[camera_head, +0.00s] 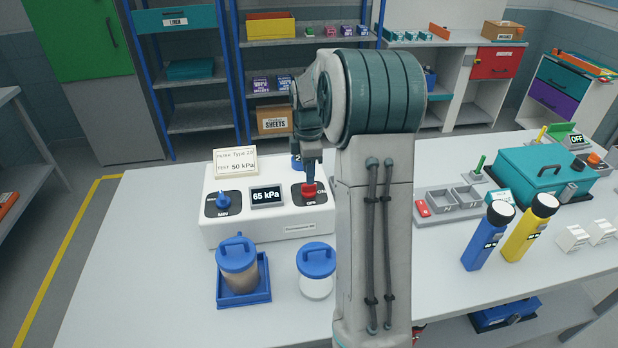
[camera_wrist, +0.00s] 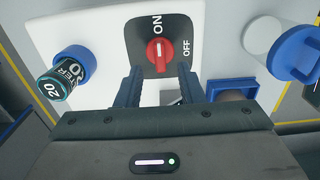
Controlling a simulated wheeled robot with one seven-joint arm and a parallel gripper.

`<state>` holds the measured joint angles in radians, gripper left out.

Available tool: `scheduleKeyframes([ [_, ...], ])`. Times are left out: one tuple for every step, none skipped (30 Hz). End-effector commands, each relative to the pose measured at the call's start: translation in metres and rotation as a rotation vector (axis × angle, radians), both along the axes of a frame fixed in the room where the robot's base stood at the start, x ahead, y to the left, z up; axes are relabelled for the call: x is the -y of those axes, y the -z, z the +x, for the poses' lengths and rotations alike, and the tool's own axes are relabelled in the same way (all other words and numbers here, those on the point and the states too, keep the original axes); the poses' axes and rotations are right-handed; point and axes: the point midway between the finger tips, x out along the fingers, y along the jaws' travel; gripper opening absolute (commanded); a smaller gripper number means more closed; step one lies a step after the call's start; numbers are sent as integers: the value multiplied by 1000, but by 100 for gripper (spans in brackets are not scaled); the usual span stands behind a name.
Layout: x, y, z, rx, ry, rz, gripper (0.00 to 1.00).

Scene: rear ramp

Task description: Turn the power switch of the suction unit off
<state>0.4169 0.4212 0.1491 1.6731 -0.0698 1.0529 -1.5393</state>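The suction unit (camera_head: 270,222) is a white box on the bench. Its red power switch (camera_head: 308,190) is a rotary knob on a dark plate at the unit's right. The wrist view shows the red knob (camera_wrist: 160,52) between the printed words ON and OFF; its pale mark appears to point towards ON. The display (camera_head: 266,196) reads 65 kPa. My gripper (camera_head: 311,172) is just above the switch, pointing down. In the wrist view my gripper (camera_wrist: 160,76) is open, its fingers apart on either side just below the knob. I cannot tell whether they touch it.
A blue knob (camera_head: 223,201) and a card (camera_head: 235,162) reading 50 kPa are at the unit's left. Blue-lidded jars (camera_head: 238,256) (camera_head: 316,268) stand in front. Blue and yellow bottles (camera_head: 488,238) (camera_head: 530,228) stand at the right. My arm hides part of the bench.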

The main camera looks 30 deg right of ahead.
Motion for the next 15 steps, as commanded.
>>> scheduleKeyframes([
  [0,8,-1,-4,1,1,35],
  [0,13,-1,-4,1,1,35],
  [0,19,-1,-3,2,1,35],
  [1,22,-1,-3,2,1,35],
  [1,26,-1,-3,3,1,35],
  [1,30,-1,-2,3,1,35],
  [2,32,-1,-2,3,1,35],
  [2,34,-1,-2,3,1,35],
  [2,36,-1,-1,3,0,35],
  [2,37,-1,0,3,0,35],
  [2,38,-1,0,3,0,35],
  [2,39,0,1,3,0,35],
  [2,39,0,1,3,0,35],
  [2,39,0,1,3,0,35],
  [2,39,0,1,3,0,35],
])
